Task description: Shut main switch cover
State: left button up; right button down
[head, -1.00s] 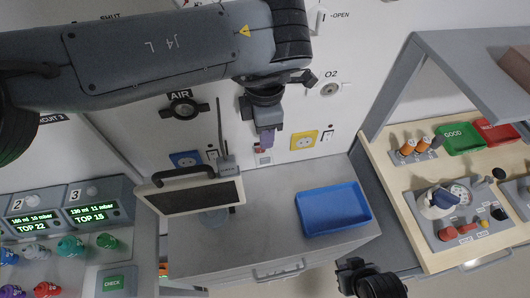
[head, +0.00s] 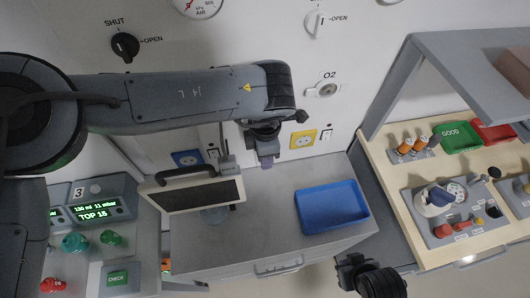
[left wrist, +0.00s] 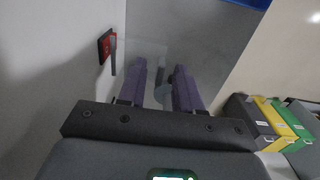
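In the left wrist view a small red switch plate (left wrist: 104,45) sits on the grey wall at the upper left. A narrow grey flap (left wrist: 113,54), which looks like its cover, stands out from the plate's right edge. In the head view my left gripper (head: 267,161) is by the wall above the grey counter and hides the switch. My right gripper (head: 345,272) is at the bottom, its fingers unclear.
A blue tray (head: 333,207) and a dark-faced screen with a handle (head: 196,194) stand on the grey counter (head: 262,240). A yellow socket (head: 302,139) is right of my left gripper and a blue socket (head: 187,158) left of it. A wooden bench (head: 400,187) is at right.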

pick_arm(q)
grip_shut()
jog(key=shift+f, duration=0.1)
jog(key=shift+s+f+t+b, duration=0.2)
jog(key=shift+f+t+b, duration=0.3)
jog(key=shift+b, duration=0.45)
notch_tip(320, 180, down, 8)
jog(key=w+t+y+b, duration=0.1)
jog(key=t+y+b, duration=0.2)
jog(key=t+b, duration=1.2)
jog(key=shift+w+r+b, duration=0.15)
jog(key=shift+w+b, duration=0.15)
jog(key=shift+b, duration=7.2)
jog(key=shift+a, duration=0.1)
